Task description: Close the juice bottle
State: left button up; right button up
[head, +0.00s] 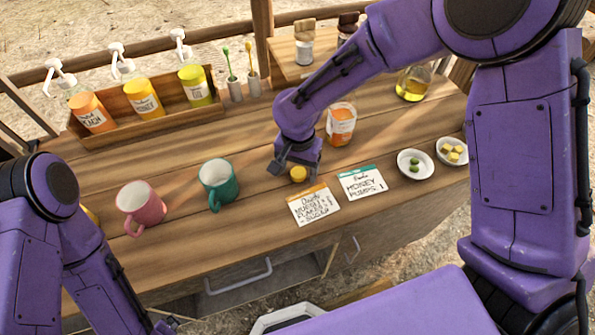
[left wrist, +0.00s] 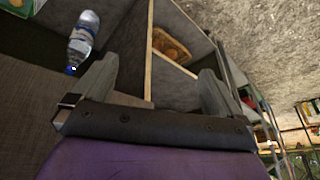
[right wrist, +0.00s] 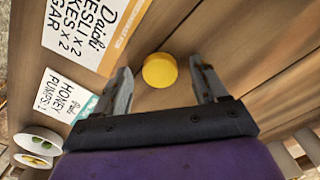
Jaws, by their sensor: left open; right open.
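The juice bottle (head: 341,124) is a clear container of orange liquid with a label, upright on the wooden counter behind my right gripper. No lid shows on it. A round yellow cap (head: 298,173) lies on the counter in front of it, and also shows in the right wrist view (right wrist: 160,70). My right gripper (head: 292,168) is open and points down at the cap. In the right wrist view the cap is just beyond and between the open fingertips, apart from them. My left gripper (left wrist: 155,85) is open and empty, low beside the counter.
A pink mug (head: 140,205) and a teal mug (head: 218,182) stand at left. Two cards (head: 314,204) (head: 362,183) lie near the front edge. Two small bowls (head: 415,164) (head: 452,151) sit at right. Pump bottles fill a wooden rack (head: 150,126) behind. An oil flask (head: 412,84) stands at back right.

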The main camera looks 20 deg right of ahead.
aim_at(299, 175)
jog(key=c, duration=1.1)
jog(key=shift+w+r, duration=0.1)
jog(key=shift+r, duration=0.45)
jog(key=r, duration=0.1)
jog(key=s+r, duration=0.1)
jog(key=r, duration=0.1)
jog(key=shift+r, duration=0.1)
jog(key=s+r+p, duration=0.2)
jog(key=s+r, duration=0.1)
jog(key=s, duration=0.1)
jog(key=s+r+p, duration=0.1)
jog(key=s+r, duration=0.1)
jog(key=s, duration=0.2)
jog(key=s+a+r+p, duration=0.1)
jog(key=s+r+p, duration=0.1)
jog(key=s, duration=0.3)
jog(key=shift+s+r+p, duration=0.1)
jog(key=shift+r+p, duration=0.2)
jog(key=shift+r, duration=0.55)
